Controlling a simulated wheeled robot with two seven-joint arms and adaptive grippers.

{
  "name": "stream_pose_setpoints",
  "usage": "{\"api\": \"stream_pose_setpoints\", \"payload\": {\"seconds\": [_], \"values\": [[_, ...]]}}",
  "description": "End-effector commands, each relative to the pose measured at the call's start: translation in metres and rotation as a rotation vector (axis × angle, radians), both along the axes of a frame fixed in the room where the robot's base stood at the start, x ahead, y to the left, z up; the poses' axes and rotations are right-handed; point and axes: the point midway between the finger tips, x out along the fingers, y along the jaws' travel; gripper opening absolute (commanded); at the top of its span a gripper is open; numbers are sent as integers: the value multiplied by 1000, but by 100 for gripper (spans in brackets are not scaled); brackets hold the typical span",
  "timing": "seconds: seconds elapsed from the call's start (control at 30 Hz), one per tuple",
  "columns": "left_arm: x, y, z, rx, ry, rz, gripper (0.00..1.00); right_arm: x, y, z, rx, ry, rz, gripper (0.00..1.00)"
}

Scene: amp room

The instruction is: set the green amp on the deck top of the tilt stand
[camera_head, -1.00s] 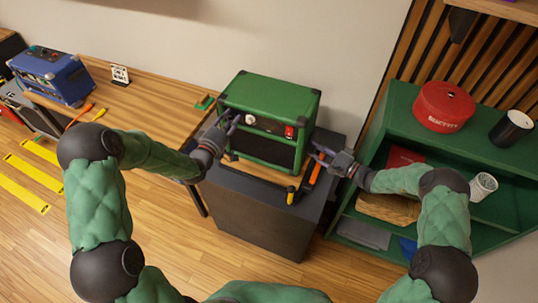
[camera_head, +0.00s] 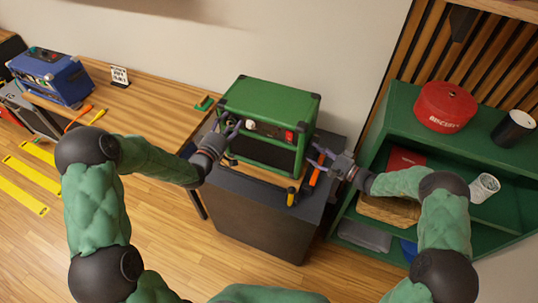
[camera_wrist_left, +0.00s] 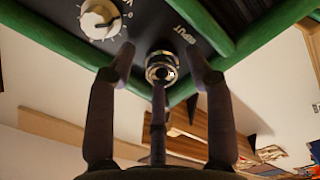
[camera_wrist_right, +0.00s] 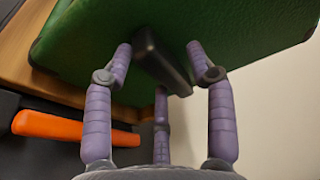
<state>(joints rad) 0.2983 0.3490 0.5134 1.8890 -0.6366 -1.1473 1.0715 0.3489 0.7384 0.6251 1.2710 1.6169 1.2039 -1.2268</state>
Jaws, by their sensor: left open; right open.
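The green amp (camera_head: 268,103) stands upright at the wall end, over the dark cabinet (camera_head: 262,222). A thin wooden board edge (camera_head: 247,174), perhaps the tilt stand's deck, shows under its front; the rest is hidden. My left gripper (camera_head: 230,126) is open at the amp's left front. In the left wrist view its fingers (camera_wrist_left: 163,62) spread below the panel's white knob (camera_wrist_left: 99,18) and input jack (camera_wrist_left: 161,67). My right gripper (camera_head: 317,158) is open at the amp's right side. In the right wrist view its fingers (camera_wrist_right: 163,60) flank a dark side handle (camera_wrist_right: 160,58).
An orange-handled tool (camera_head: 315,172) and a yellow-black tool (camera_head: 291,196) lie near the amp's right front. A blue amp (camera_head: 52,76) stands at far left. The wooden bench (camera_head: 155,100) between has free room.

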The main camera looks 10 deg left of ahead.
Motion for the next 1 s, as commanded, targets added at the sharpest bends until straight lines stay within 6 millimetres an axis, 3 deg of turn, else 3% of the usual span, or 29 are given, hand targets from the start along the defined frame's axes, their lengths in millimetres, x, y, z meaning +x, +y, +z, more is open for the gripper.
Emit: {"api": "stream_pose_setpoints", "payload": {"seconds": [0.53, 0.83, 1.0], "values": [[-92, 28, -1, 0, 3, 0, 55, 0, 0, -1, 0, 1, -1, 56], [-109, 31, -1, 0, 3, -4, 55, -2, -5, -1, 0, 1, -2, 56], [-109, 31, -1, 0, 3, -4, 55, -14, -25, 0, -1, 2, -5, 56]]}}
